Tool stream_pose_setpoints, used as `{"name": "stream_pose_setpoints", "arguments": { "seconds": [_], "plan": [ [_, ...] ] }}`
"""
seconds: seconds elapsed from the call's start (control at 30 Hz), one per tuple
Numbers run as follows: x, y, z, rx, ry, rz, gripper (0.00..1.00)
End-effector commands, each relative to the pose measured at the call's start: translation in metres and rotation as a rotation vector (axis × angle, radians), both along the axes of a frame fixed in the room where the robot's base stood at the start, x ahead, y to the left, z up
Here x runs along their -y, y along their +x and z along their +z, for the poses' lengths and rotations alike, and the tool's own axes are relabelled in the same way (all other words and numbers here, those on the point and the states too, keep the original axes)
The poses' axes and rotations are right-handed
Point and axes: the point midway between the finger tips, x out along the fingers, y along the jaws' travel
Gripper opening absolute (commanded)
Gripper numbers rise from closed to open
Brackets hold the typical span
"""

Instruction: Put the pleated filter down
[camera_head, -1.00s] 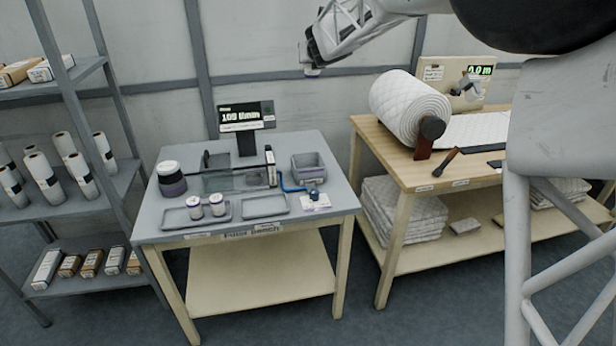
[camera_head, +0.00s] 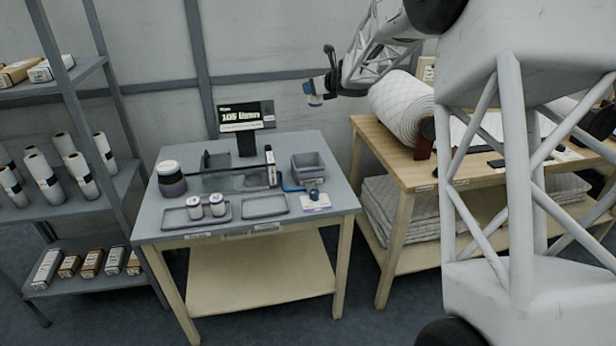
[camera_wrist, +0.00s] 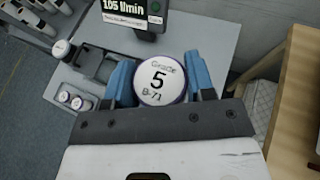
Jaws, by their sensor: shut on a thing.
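My gripper (camera_head: 319,87) is up in the air, above and behind the back right part of the grey bench (camera_head: 335,190) in the head view. It is shut on a small round filter (camera_head: 315,99), white with a purple band. Two similar small canisters (camera_head: 195,208) (camera_head: 217,205) stand in the left shallow tray (camera_head: 179,225) on the bench.
The right shallow tray (camera_head: 264,207) is empty. A grey bin (camera_head: 310,168), a white pad with a blue hose (camera_head: 315,203), a dark jar (camera_head: 171,180) and a display reading 105 l/min (camera_head: 246,116) share the bench. A wadding roll (camera_head: 400,108) lies on the wooden table (camera_head: 399,166) to the right.

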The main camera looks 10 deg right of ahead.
Motion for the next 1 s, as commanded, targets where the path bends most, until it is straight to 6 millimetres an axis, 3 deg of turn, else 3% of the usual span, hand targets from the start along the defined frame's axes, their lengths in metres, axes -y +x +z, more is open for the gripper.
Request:
{"name": "stream_pose_setpoints", "arguments": {
  "seconds": [0.7,1.0],
  "plan": [
    [0.012,0.038,-0.151,-0.003,0.000,0.334,0.22],
    [0.014,0.042,-0.179,0.000,0.000,0.403,0.22]
  ]
}}
